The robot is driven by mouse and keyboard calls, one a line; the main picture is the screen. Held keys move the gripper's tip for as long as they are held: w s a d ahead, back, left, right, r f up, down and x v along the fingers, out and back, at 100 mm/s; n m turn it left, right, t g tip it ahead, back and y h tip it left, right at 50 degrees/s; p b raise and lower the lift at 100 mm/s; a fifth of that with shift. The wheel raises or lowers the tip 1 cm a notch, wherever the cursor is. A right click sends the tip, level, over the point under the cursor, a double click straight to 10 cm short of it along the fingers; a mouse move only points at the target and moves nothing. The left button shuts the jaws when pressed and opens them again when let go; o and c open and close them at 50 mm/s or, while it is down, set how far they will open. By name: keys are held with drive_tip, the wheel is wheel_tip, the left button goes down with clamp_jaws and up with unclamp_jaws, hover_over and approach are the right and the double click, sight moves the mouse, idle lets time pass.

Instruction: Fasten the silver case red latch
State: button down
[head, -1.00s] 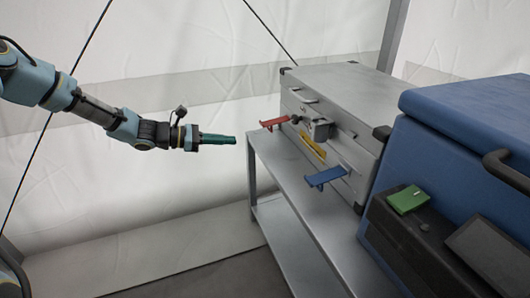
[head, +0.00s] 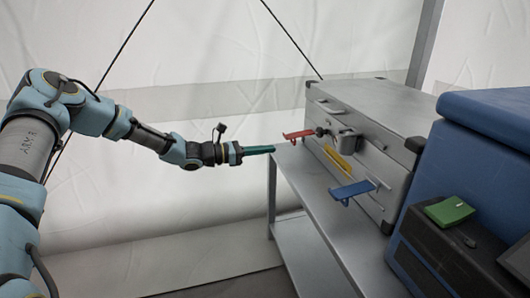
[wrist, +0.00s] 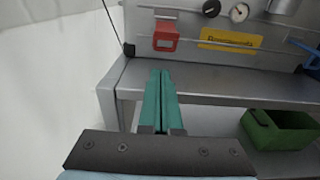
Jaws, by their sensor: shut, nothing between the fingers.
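The silver case (head: 372,112) stands on a grey metal bench. Its red latch (head: 297,135) sticks out from the left part of the front face, standing open away from the case. In the wrist view the red latch (wrist: 165,36) is at upper centre, beyond and above my fingers. My gripper (head: 272,150), with green fingers, is shut and empty. It is left of the red latch and a little lower, apart from it. In the wrist view my gripper (wrist: 160,75) points toward the case front. A blue latch (head: 352,190) also sticks out, on the right part of the front.
The metal bench (head: 312,215) has a lower shelf. A blue box (head: 480,130) and a dark unit with a green part (head: 449,211) stand at right. A green bin (wrist: 280,132) shows below.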

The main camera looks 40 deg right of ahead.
sight(285, 156)
drive_tip(key=b+x, duration=0.1)
drive_tip(key=x, duration=0.6)
drive_tip(key=shift+b, duration=0.3)
drive_tip(key=shift+a+r, duration=0.1)
drive_tip(key=shift+r, duration=0.05)
drive_tip(key=shift+a+r+y+p, duration=0.1)
drive_tip(key=shift+r+y+p, duration=0.15)
drive_tip(key=shift+p, duration=0.7)
